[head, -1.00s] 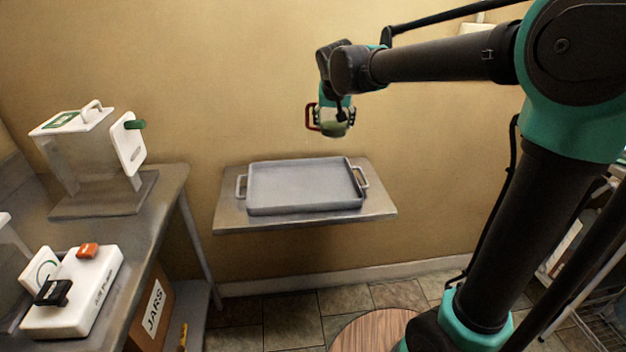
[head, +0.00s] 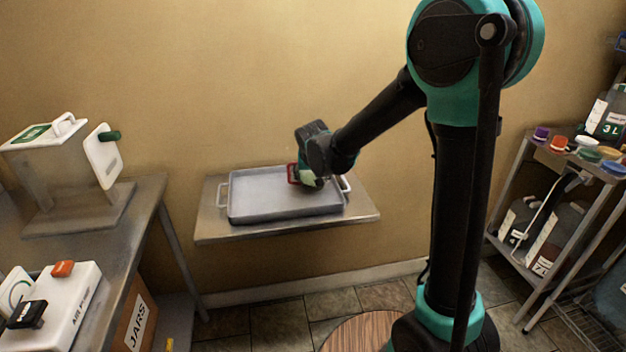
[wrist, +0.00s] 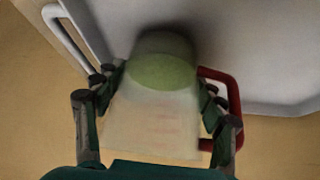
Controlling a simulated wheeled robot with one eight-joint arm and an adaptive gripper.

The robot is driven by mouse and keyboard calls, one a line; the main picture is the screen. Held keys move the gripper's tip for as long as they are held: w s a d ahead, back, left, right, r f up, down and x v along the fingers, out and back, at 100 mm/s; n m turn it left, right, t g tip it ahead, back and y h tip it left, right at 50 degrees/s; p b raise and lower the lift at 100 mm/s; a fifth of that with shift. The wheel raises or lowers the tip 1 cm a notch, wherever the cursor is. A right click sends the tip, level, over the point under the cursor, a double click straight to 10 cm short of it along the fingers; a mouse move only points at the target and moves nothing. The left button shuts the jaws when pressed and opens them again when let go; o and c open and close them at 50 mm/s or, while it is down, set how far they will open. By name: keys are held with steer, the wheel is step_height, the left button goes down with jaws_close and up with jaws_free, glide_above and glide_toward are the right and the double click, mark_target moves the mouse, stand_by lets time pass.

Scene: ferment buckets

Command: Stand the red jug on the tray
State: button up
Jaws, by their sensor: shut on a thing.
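The jug (wrist: 155,115) is between the fingers of my gripper (wrist: 158,105), which is shut on it. It has a red handle (wrist: 235,105), a pale, cloudy body and a greenish patch. In the head view the jug (head: 309,179) is low over the right part of the grey tray (head: 285,206), mostly hidden by my gripper (head: 310,172). In the wrist view its far end is close to the tray floor (wrist: 250,60), with a dark shadow around it. I cannot tell whether it touches.
The tray has white side handles and lies on a wall shelf (head: 215,228). A bench (head: 130,215) with a white-lidded container (head: 55,165) and an air pump (head: 60,310) stands left. A rack (head: 520,200) with bottles and coloured caps stands right. The tray's left part is clear.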

steer(key=shift+f, duration=0.4)
steer(key=o, duration=1.3)
steer(key=shift+f, duration=0.1)
steer(key=shift+o, duration=0.2)
steer(key=v, duration=1.2)
steer(key=shift+m+g+h, duration=0.3)
steer(key=shift+g, duration=0.3)
steer(key=s+d+f, duration=0.2)
steer(key=d, duration=0.2)
steer(key=s+d+f, duration=0.1)
steer(key=s+d, duration=0.1)
steer(key=d, duration=0.3)
steer(key=s+d+f, duration=0.2)
steer(key=d, duration=0.3)
steer(key=shift+d+f, duration=0.15)
steer(key=shift+f, duration=0.25)
steer(key=s+d+f, duration=0.4)
steer(key=s+d, duration=0.1)
steer(key=s, duration=0.2)
steer(key=s+d+f+g, duration=0.1)
steer(key=s+d+f, duration=0.4)
steer(key=s+d, duration=0.1)
steer(key=shift+s+f, duration=0.2)
steer(key=shift+s, duration=0.7)
